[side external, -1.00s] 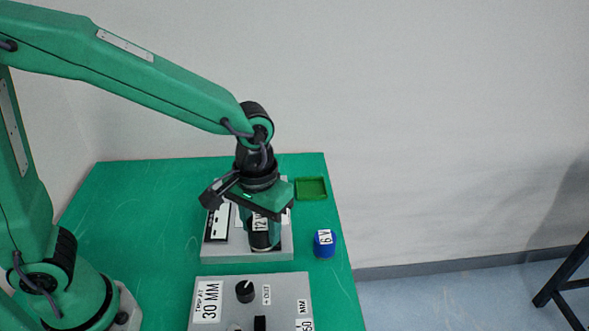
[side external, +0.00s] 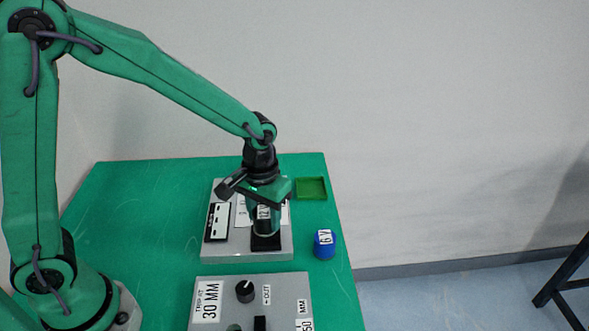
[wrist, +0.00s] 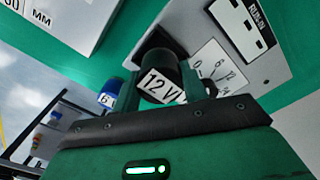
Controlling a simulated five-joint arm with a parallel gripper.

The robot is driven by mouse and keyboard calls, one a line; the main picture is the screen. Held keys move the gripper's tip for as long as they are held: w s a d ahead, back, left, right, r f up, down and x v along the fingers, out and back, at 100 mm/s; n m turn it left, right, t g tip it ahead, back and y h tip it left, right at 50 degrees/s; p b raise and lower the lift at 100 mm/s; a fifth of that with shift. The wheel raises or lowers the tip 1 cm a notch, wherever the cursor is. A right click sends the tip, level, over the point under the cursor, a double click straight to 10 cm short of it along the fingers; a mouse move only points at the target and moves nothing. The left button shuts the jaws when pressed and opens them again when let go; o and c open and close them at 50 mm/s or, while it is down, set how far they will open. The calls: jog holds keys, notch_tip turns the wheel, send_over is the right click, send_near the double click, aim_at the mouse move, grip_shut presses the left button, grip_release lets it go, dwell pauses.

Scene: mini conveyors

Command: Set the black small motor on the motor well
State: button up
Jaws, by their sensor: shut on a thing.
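The black small motor (side external: 264,227), with a white 12 V label, is held in my gripper (side external: 264,208), which points down with its jaws shut around the motor. In the wrist view the motor (wrist: 158,66) shows its label facing the camera. The motor well (side external: 266,243) is a black square on the front right of a grey box. The motor's lower end is right over the well, upright or nearly so. I cannot tell whether it touches or how deep it sits.
The grey box (side external: 235,252) also bears a black-and-white label plate (side external: 217,222) and a dial scale (wrist: 218,67). A blue 6 V motor (side external: 325,246) stands to its right. A green tray (side external: 311,189) lies behind. A grey control panel (side external: 280,285) is in front. The table's left is clear.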

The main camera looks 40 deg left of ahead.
aim_at(265, 225)
jog(key=shift+f, duration=1.5)
jog(key=shift+f, duration=0.2)
jog(key=o, duration=1.2)
jog(key=shift+c, duration=0.2)
jog(key=shift+r, duration=0.1)
notch_tip(265, 225, up, 12)
jog(key=shift+r, duration=0.1)
